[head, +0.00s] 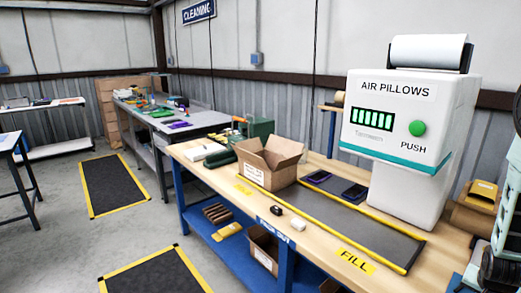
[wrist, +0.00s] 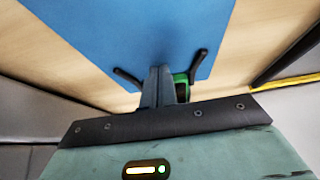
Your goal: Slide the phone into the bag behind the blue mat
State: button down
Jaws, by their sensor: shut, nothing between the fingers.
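In the wrist view my gripper (wrist: 157,72) is shut and empty, its two grey fingers together over the edge of the blue mat (wrist: 120,32). A small dark thing with a bright green edge (wrist: 182,86) shows just right of the fingers, partly hidden; I cannot tell what it is. In the head view two dark, flat, phone-like things (head: 318,177) (head: 354,192) lie on the grey strip; I cannot tell whether either is the phone. I cannot make out the bag in either view, and the blue mat does not show in the head view.
A white air-pillow machine (head: 412,150) stands at the right. A small black thing (head: 276,210) and a white one (head: 298,224) lie near the front edge.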

jog(key=shift+w+d, duration=0.1)
dwell(0.3)
jog(key=shift+w+d+b, duration=0.3)
jog(key=shift+w+d, duration=1.25)
jog(key=shift+d, duration=0.25)
jog(key=shift+w+d+b, duration=0.35)
jog(key=shift+w+d, duration=0.65)
jog(key=shift+d, duration=0.2)
jog(key=shift+w+d+b, duration=0.3)
jog(key=shift+w+d, duration=0.7)
jog(key=shift+d, duration=0.15)
jog(key=shift+s+a, duration=0.1)
jog(key=shift+a, duration=0.05)
jog(key=shift+s+a, duration=0.3)
notch_tip(320, 180, up, 8)
jog(key=p, duration=0.5)
